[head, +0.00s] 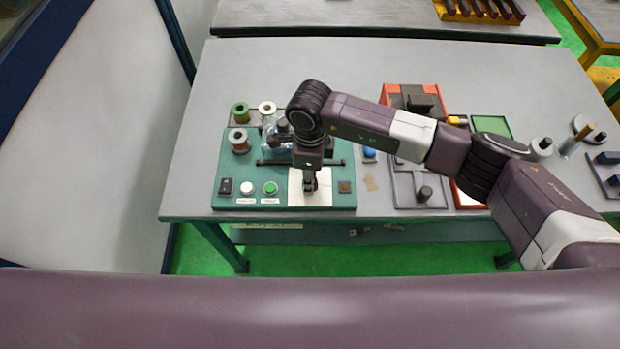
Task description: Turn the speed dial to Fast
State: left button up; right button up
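A green winding machine base (225,194) sits at the front left of the grey table. Its front edge carries a dark switch, a white button (246,188), a green button (269,188) and a white panel (322,198). My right arm comes in from the right, and my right gripper (310,184) points down over the white panel. Its fingers look close together, but whether they are shut on anything cannot be told. The speed dial cannot be made out; the gripper covers the middle of the panel. My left gripper is not in view.
Wire spools (240,112) stand at the machine's back left. A grey fixture (405,190), a red tray (388,92) and a green tray (492,127) lie to the right. The table's back left is clear.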

jog(key=m+b, duration=0.4)
jog(key=shift+f, duration=0.15)
jog(key=m+b, duration=0.3)
jog(key=m, duration=0.1)
jog(key=shift+m+b, duration=0.35)
jog(key=shift+m, duration=0.05)
jog(key=m+b, duration=0.3)
jog(key=m, duration=0.1)
jog(key=shift+r+m+b, duration=0.2)
jog(key=shift+m+b, duration=0.8)
jog(key=shift+m, duration=0.7)
jog(key=o, duration=1.1)
jog(key=shift+o, duration=0.2)
notch_tip(320, 180, up, 12)
